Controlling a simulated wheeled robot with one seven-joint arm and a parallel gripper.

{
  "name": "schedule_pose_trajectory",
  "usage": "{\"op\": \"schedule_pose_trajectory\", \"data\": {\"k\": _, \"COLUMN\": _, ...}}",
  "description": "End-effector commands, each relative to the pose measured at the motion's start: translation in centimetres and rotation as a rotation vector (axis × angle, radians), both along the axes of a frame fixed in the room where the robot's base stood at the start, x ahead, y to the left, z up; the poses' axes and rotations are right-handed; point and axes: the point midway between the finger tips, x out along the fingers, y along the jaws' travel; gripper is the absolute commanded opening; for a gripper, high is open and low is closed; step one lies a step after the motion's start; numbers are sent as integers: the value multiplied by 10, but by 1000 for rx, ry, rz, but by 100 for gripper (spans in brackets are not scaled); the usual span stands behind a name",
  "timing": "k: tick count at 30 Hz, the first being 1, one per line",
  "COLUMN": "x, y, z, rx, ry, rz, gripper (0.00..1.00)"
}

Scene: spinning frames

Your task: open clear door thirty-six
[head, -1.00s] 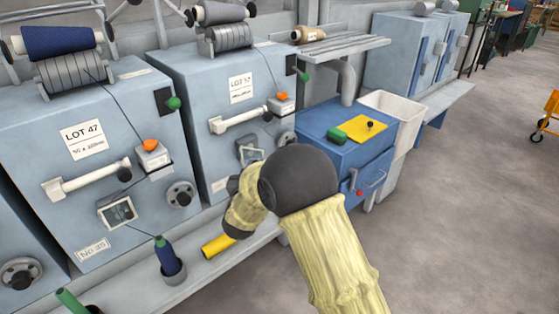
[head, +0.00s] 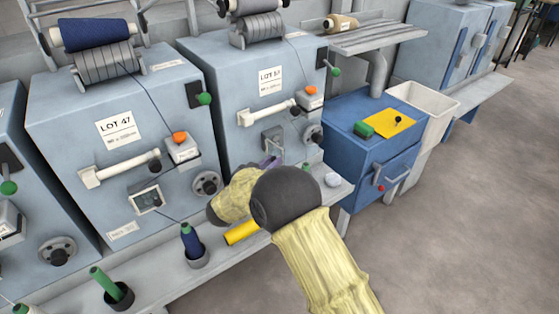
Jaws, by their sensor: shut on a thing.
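Two pale blue spinning frames stand side by side. The left frame (head: 120,150) has a LOT 47 label, a small clear-windowed door (head: 146,200) and a low plate that seems to read No. 35. The right frame (head: 235,95) has its own small windowed door (head: 272,138) on the lower front. Its number plate is hidden behind my arm, and I cannot tell whether that door is shut or ajar. A purple thing shows just below it, partly covered. My cream-sleeved arm with a dark grey joint reaches toward this frame and hides my gripper.
A ledge (head: 165,283) along the frames holds a blue bobbin (head: 191,240), a green bobbin (head: 104,282) and a yellow tube (head: 242,232). A blue cabinet (head: 350,155) and white bin (head: 420,110) stand right. The floor at right is clear.

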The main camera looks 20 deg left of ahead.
Motion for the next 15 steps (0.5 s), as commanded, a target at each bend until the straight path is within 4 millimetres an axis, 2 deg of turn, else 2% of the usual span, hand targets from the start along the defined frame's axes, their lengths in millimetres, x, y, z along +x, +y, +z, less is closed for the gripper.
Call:
{"op": "schedule_pose_trajectory", "data": {"k": 13, "x": -3, "y": 1, "z": -3, "rx": -3, "ry": 5, "rz": -8, "gripper": 0}}
{"op": "schedule_pose_trajectory", "data": {"k": 14, "x": -3, "y": 1, "z": -3, "rx": -3, "ry": 5, "rz": -8, "gripper": 24}}
{"op": "schedule_pose_trajectory", "data": {"k": 15, "x": -3, "y": 1, "z": -3, "rx": -3, "ry": 5, "rz": -8, "gripper": 31}}
